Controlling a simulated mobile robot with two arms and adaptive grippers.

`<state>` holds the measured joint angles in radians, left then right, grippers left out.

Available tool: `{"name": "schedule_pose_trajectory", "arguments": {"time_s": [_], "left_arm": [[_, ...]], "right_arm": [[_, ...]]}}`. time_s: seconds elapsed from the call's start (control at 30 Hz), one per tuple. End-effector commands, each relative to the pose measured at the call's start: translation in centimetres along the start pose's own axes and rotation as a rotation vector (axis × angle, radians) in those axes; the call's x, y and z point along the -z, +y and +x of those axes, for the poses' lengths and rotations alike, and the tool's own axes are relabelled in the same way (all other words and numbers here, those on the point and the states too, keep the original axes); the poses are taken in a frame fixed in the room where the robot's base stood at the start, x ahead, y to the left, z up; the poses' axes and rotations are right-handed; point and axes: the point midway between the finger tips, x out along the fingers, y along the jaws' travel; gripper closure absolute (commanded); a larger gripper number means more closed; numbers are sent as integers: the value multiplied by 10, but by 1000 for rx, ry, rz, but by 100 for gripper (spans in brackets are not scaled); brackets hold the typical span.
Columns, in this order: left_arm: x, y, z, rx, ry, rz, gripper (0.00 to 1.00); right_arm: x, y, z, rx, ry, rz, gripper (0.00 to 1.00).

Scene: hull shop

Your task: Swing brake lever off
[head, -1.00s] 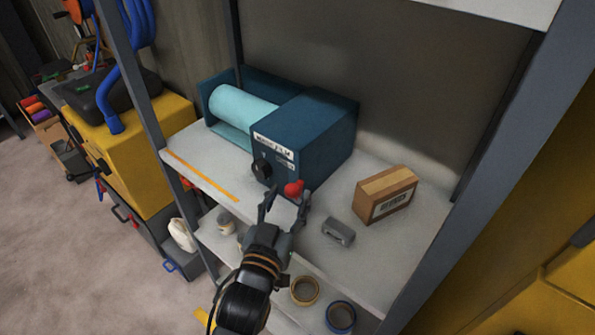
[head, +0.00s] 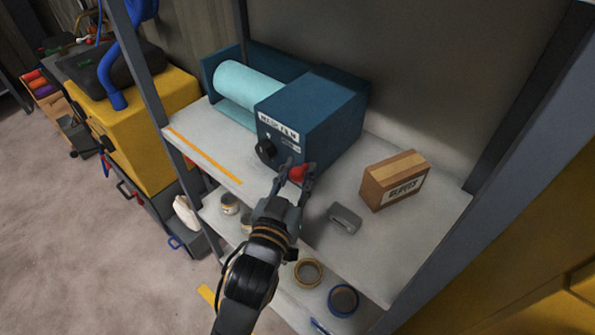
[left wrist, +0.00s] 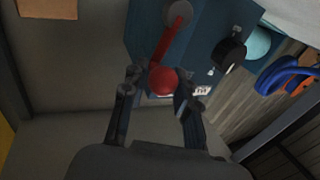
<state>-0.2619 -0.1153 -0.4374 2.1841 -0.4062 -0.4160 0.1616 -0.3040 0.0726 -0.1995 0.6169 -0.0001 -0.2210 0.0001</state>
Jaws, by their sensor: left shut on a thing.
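The brake lever is a red arm (left wrist: 167,45) that runs from a grey pivot (left wrist: 178,13) to a round red knob (left wrist: 162,81) in the left wrist view. It is mounted on the blue film dispenser (head: 318,118), which holds a pale teal roll (head: 245,92). In the head view only the red knob (head: 298,173) shows clearly, at the dispenser's front lower corner. My left gripper (head: 297,176) is shut on the knob, one finger on each side. It also shows in the left wrist view (left wrist: 158,90). My right gripper is in neither view.
A cardboard box (head: 394,181) and a small grey block (head: 344,218) sit on the same shelf (head: 385,245), right of my arm. Tape rolls (head: 308,272) lie on the shelf below. A grey upright post (head: 150,85) stands at the left.

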Motion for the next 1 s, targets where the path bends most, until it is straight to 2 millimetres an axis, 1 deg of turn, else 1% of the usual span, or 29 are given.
{"name": "schedule_pose_trajectory", "arguments": {"time_s": [0.17,0.37,1.0], "left_arm": [[-1,-1,0,4,3,11,100],[-3,2,-1,4,27,73,100],[-15,25,-10,4,196,476,100]], "right_arm": [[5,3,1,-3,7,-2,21],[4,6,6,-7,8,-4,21],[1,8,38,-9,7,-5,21]]}}
